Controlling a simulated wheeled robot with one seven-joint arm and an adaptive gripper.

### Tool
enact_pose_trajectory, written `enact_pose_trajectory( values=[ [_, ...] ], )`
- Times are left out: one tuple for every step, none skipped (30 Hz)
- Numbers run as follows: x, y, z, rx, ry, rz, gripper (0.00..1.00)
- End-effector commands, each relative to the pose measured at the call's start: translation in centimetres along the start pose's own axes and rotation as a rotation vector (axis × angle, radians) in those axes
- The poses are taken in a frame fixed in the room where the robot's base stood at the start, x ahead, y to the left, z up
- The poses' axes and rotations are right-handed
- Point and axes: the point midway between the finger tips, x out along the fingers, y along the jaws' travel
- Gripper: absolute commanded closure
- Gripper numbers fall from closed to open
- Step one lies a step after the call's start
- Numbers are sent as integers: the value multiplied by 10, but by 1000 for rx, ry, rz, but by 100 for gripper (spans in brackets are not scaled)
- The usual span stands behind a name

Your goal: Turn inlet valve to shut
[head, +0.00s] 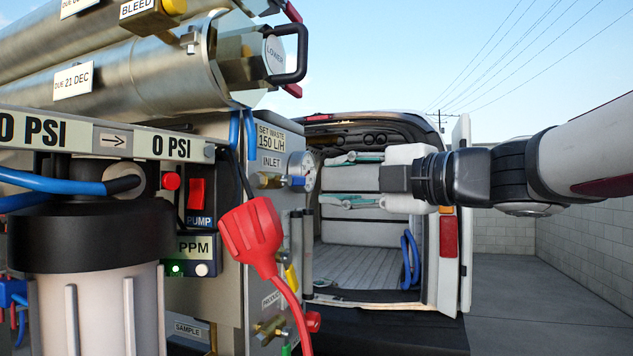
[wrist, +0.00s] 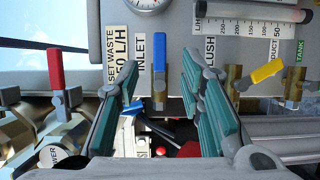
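The inlet valve has a blue lever (wrist: 159,58) and sits beside the INLET label (wrist: 141,52) in the wrist view. Its lever points straight up in that picture, in line with the label's lettering. In the head view the blue lever (head: 297,181) and brass body (head: 269,181) show under the INLET label. My gripper (head: 325,180) is open, level with the lever and to its right. In the wrist view my gripper's (wrist: 159,62) two teal fingers stand on either side of the lever, with gaps on both sides. Nothing is held. I cannot tell the remaining depth.
A gauge (head: 302,171) sits close beside the inlet valve. A red plug with a hose (head: 250,232) hangs in front of the panel. A red lever (wrist: 56,68) and a yellow lever (wrist: 267,70) flank the inlet valve. The open van (head: 365,255) stands behind.

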Motion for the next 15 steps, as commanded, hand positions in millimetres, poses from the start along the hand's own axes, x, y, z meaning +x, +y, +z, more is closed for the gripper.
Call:
enact_pose_trajectory(
  values=[
    [11,0,-1,1,3,-2,65],
    [17,-1,-1,2,3,-2,65],
    [24,0,0,2,2,-1,65],
    [30,0,0,2,2,-1,65],
    [35,0,0,1,3,-1,65],
    [41,0,0,1,2,-1,65],
    [46,-1,0,1,1,-1,65],
    [50,0,0,1,2,0,65],
    [55,0,0,1,2,0,65],
    [58,0,0,1,1,0,65],
    [61,0,0,2,1,0,65],
    [64,0,0,1,1,0,65],
    [66,0,0,1,1,0,65],
    [67,0,0,1,0,0,65],
    [68,0,0,1,0,0,65]
  ],
)
